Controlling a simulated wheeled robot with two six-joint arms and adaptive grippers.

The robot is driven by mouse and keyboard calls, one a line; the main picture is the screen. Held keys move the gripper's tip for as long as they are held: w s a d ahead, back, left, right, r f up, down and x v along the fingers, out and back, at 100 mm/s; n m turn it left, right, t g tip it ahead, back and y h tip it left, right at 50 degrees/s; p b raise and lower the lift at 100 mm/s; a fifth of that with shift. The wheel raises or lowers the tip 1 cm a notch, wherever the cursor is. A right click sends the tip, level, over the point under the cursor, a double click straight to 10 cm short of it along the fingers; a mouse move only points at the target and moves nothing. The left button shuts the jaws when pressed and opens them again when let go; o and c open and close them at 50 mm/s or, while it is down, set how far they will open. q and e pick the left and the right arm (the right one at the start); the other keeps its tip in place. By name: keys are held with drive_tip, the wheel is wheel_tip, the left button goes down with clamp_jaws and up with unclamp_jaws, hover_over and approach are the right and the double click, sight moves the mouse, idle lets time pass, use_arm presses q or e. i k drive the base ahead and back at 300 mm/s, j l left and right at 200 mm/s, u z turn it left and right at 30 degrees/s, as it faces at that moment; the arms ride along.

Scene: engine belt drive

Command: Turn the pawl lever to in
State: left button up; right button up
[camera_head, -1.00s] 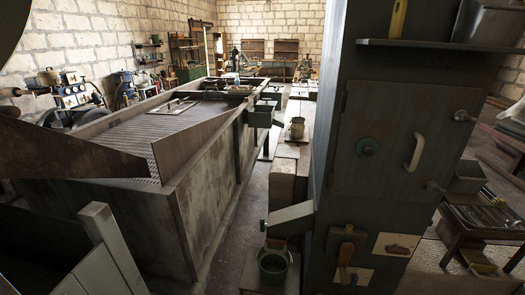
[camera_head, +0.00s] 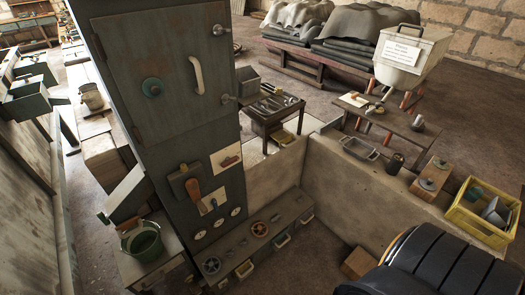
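A lever with an orange-brown handle (camera_head: 193,189) is mounted on a dark plate low on the front of the tall dark cabinet (camera_head: 168,120). It looks like the pawl lever, but no readable label confirms this. The handle hangs down, slightly tilted. A pale plate (camera_head: 212,203) with a small dark mark lies beside its lower end, and another pale plate with a red-brown shape (camera_head: 229,160) is above right. The lettering is too small to read. Neither of my grippers is in the picture.
A green bucket (camera_head: 143,242) stands left. A low wall (camera_head: 340,178) runs right, near a yellow crate (camera_head: 483,214). A dark ribbed rounded body (camera_head: 440,265) fills the lower right. Some floor between is clear.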

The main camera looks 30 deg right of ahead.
sight(229, 162)
drive_tip(key=z, duration=0.7)
